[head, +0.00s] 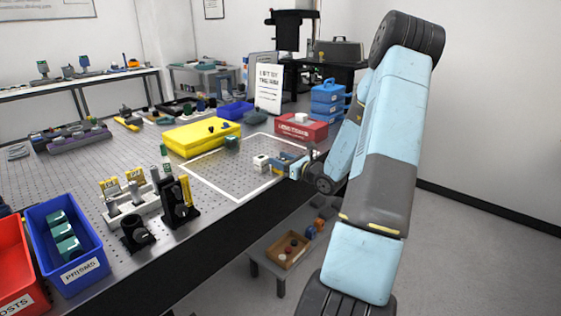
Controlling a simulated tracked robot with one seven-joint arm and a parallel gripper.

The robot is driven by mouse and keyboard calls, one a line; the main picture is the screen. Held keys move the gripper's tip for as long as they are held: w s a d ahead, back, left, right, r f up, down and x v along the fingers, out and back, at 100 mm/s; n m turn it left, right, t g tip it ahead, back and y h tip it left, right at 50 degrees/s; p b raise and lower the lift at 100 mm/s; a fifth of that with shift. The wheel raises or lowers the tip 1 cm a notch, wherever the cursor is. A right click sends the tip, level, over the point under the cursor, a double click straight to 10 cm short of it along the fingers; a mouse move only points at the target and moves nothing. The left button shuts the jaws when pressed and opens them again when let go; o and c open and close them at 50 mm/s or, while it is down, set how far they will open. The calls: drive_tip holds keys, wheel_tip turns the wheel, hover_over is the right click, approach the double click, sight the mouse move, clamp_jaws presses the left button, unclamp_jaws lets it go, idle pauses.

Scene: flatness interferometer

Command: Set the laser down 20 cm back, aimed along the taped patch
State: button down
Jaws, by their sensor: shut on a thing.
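The taped patch (222,191) is a white outline on the perforated metal bench top. My gripper (297,167) is low over its right side, close to the bench's front edge. It is shut on a small blue and tan block (282,160), which looks like the laser. My gripper and wrist hide part of it, so I cannot tell whether it touches the bench or exactly which way it points. A small white block (261,160) is just left of it, inside the tape. A dark green block (232,144) is near the patch's back left edge.
A yellow case (201,138) lies behind the patch. A red box (301,127) and blue cases (328,98) stand behind my gripper. Black mounts (178,202) and a grey rack (131,205) stand left of the patch. The patch's left part is clear.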

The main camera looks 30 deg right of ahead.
drive_tip(key=shift+c, duration=2.2)
unclamp_jaws()
drive_tip(key=shift+o, duration=0.2)
drive_tip(key=shift+s, duration=0.1)
